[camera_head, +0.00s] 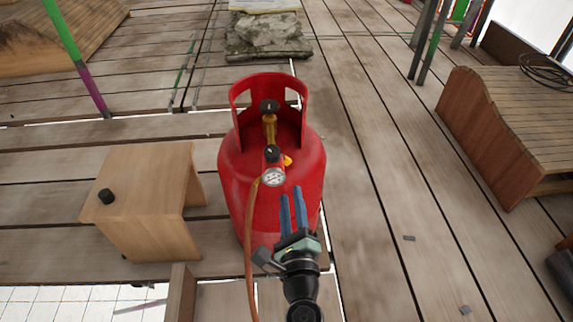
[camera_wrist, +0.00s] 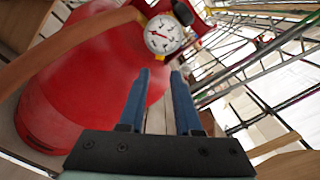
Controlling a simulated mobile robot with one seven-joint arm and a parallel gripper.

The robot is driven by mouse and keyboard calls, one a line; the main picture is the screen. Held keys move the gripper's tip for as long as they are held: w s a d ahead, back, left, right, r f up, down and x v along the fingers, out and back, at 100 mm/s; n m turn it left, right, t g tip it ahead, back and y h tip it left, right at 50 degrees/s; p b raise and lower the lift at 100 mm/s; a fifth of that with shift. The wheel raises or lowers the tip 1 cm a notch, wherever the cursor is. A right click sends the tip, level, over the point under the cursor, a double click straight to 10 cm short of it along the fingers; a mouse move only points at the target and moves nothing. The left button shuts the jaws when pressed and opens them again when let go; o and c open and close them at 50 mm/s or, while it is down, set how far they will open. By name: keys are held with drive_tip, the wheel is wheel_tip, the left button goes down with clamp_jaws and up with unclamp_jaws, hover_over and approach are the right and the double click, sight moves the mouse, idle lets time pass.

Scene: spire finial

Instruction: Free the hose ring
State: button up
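A red gas cylinder (camera_head: 270,185) stands upright on the planks in the head view. At its neck are a brass valve (camera_head: 269,128) with a black knob, a regulator with a second black knob (camera_head: 272,153), and a round white gauge (camera_head: 273,177). The gauge also shows in the wrist view (camera_wrist: 163,34). An orange-brown hose (camera_head: 250,240) runs down from beside the gauge and crosses the upper left of the wrist view (camera_wrist: 70,45). I cannot make out a separate ring on it. My gripper (camera_head: 291,193) is open and empty, its blue fingers below the gauge, apart from the hose.
A wooden stool (camera_head: 150,185) with a small black knob (camera_head: 106,196) on top stands left of the cylinder. A slatted bench (camera_head: 525,120) with a dark coil (camera_head: 546,70) is at right. Stones (camera_head: 266,35) lie behind. Planks right of the cylinder are mostly clear.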

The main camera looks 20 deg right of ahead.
sight(286, 163)
drive_tip(key=b+x, duration=0.1)
drive_tip(key=x, duration=0.9)
drive_tip(key=shift+w, duration=0.3)
drive_tip(key=shift+c, duration=0.3)
clamp_jaws()
